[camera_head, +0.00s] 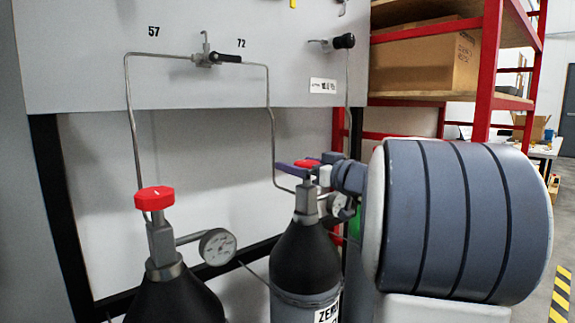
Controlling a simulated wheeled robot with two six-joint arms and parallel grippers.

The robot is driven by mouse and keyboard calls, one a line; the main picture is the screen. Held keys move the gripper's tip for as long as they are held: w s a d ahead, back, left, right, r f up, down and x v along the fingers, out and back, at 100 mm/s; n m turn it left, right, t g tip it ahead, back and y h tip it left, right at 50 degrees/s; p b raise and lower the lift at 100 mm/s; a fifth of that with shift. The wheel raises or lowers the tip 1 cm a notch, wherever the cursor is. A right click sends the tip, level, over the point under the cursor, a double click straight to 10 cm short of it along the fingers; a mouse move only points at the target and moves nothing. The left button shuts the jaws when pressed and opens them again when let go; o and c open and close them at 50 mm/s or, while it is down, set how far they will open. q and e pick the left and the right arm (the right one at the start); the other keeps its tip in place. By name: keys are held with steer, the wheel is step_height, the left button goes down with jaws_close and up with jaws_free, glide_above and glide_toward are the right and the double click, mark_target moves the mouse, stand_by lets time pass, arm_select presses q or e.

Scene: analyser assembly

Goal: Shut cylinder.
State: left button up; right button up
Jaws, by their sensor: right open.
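A dark gas cylinder (305,257) with a label partly reading "ZER" stands at the centre, with a grey valve on top. Its red valve knob (306,164) is partly hidden by my right gripper (308,165). The gripper is open, with its purple-blue fingers at the knob; I cannot tell whether they touch it. A second dark cylinder (175,296) stands at the left with a red knob (154,198) on its valve and a round gauge (217,246) beside it. My left gripper is out of view.
A grey panel (80,60) behind carries bent metal tubes (130,110), a small black-handled valve (229,58) and a black knob (343,41). A red shelf rack (489,70) with a cardboard box (425,60) stands behind at right. My right arm fills the right foreground.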

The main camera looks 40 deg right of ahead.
steer(key=shift+w, duration=0.4)
